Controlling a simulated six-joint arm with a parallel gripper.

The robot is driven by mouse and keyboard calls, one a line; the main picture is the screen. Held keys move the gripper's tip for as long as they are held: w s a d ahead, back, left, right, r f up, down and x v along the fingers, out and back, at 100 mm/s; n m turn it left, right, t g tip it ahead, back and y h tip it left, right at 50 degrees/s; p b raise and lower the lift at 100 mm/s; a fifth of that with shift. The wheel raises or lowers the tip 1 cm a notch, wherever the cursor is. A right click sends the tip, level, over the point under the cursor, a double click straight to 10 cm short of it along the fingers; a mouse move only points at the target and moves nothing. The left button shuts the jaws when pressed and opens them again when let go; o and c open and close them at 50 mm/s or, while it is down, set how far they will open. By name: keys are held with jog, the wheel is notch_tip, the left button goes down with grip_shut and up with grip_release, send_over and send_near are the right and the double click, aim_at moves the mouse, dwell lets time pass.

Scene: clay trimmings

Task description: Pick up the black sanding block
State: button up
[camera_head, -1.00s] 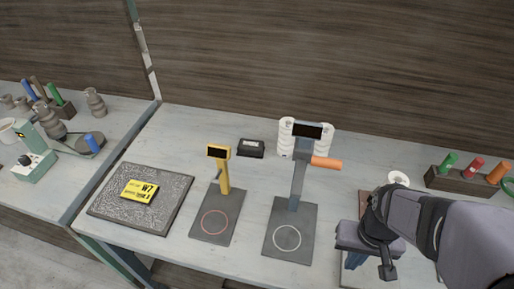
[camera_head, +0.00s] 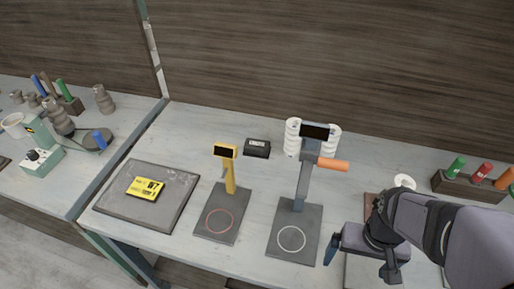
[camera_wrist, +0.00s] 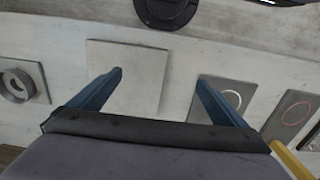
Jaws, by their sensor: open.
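The black sanding block (camera_head: 257,148) appears as a small black block with a pale label on top. It lies flat near the back of the table in the head view, left of the white rolls. I cannot make it out in the wrist view. My gripper (camera_head: 361,262) is at the front right of the table, well to the right of the block and nearer the front edge. In the wrist view, the two blue fingers of my gripper (camera_wrist: 160,95) are spread wide with nothing between them.
White rolls (camera_head: 292,137) stand right of the block. A grey mat (camera_head: 181,188) bears a yellow label (camera_head: 146,188). Bare tabletop lies left of the block.

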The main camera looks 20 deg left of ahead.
jog(key=w+d+r+m+h+p, duration=0.1)
jog(key=w+d+r+m+h, duration=0.15)
jog(key=w+r, duration=0.45)
jog(key=w+d+r+m+h+p, duration=0.1)
jog(key=w+d+r+h+p, duration=0.15)
jog(key=w+r, duration=0.55)
jog(key=n+t+y+b, duration=0.2)
jog(key=n+t+y, duration=0.2)
jog(key=t+y, duration=0.1)
send_over(257, 144)
jog(key=s, duration=0.3)
jog(key=f, duration=1.3)
jog(key=shift+w+d+f, duration=0.1)
jog(key=shift+w+f, duration=0.05)
jog(key=shift+w, duration=0.05)
jog(key=shift+g, duration=0.3)
jog(key=shift+p+x, duration=1.55)
jog(key=shift+x, duration=2.1)
